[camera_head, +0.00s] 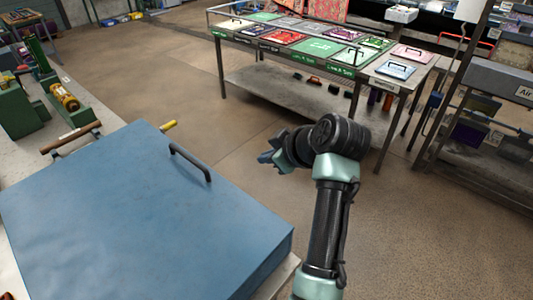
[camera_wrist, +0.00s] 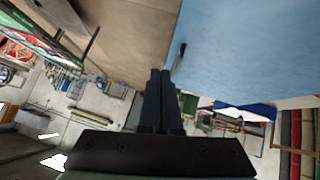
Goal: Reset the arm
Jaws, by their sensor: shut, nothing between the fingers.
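My arm rises from the bottom of the head view, right of the blue box, and bends at a dark joint. My gripper (camera_head: 268,158) is at its end, pointing left over open floor, apart from the box's far right corner. In the wrist view my gripper (camera_wrist: 160,76) shows two dark fingers side by side, shut and with nothing between them. The blue box lid (camera_head: 110,220) with a dark handle (camera_head: 190,160) fills the lower left of the head view. In the wrist view its blue surface (camera_wrist: 250,50) is at the upper right.
A long table (camera_head: 225,38) with several colourful panels stands at the back. A metal shelf unit (camera_head: 490,80) is at the right. A bench with green machine parts (camera_head: 20,105) is at the left. The floor (camera_head: 170,80) between is clear.

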